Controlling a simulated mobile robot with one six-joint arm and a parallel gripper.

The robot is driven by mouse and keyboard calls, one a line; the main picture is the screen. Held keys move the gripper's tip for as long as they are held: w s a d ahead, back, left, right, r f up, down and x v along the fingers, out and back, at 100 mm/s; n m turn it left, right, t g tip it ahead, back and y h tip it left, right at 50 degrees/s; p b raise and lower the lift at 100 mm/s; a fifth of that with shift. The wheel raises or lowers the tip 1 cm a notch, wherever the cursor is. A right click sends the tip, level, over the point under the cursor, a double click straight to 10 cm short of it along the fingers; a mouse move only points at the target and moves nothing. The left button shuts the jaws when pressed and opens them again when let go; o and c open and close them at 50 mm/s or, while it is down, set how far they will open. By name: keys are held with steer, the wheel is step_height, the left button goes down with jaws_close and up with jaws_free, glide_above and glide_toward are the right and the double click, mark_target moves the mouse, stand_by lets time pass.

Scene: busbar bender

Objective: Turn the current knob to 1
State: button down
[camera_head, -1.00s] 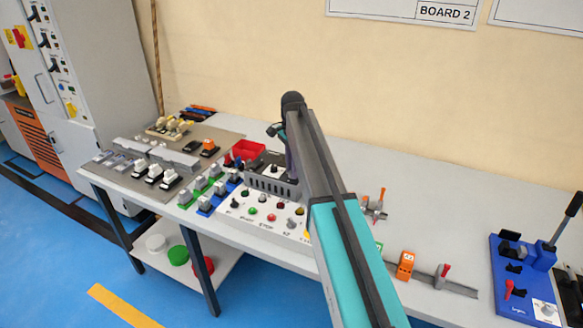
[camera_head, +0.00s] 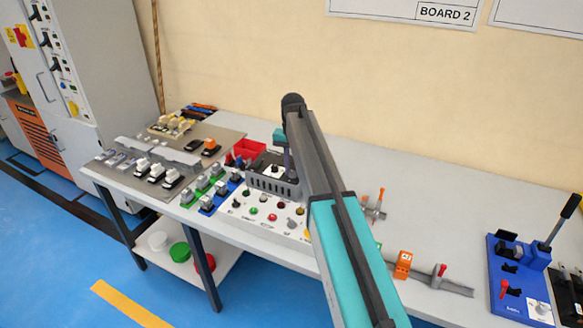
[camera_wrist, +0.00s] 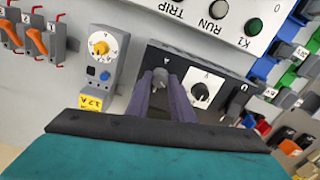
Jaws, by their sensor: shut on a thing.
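The dark power-supply box (camera_head: 275,188) stands on the workbench, with a slotted front and a white dial plate on top. In the wrist view its dark panel (camera_wrist: 180,60) carries a grey knob (camera_wrist: 160,76) beside a mark like an A. My gripper (camera_wrist: 162,84) is shut on this knob, its purple fingers on either side. The knob's pointer and scale are mostly hidden by the fingers. A second dark knob on a white dial (camera_wrist: 201,94) is just right of the fingers.
A white button panel (camera_head: 263,212) is in front of the box. A grey unit with a yellow knob (camera_wrist: 100,60) is left of the fingers in the wrist view. A red bin (camera_head: 247,149) is behind the box. A blue bender (camera_head: 520,275) stands at far right.

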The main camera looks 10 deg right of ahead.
mark_target(292, 171)
steer(key=shift+w+r+n, duration=0.1)
steer(key=shift+w+n, duration=0.1)
steer(key=shift+n, duration=0.2)
steer(key=c, duration=1.6)
jaws_free()
steer(key=shift+o, duration=0.2)
steer(key=shift+s, duration=0.1)
step_height(292, 171, up, 14)
steer(key=p, duration=0.8)
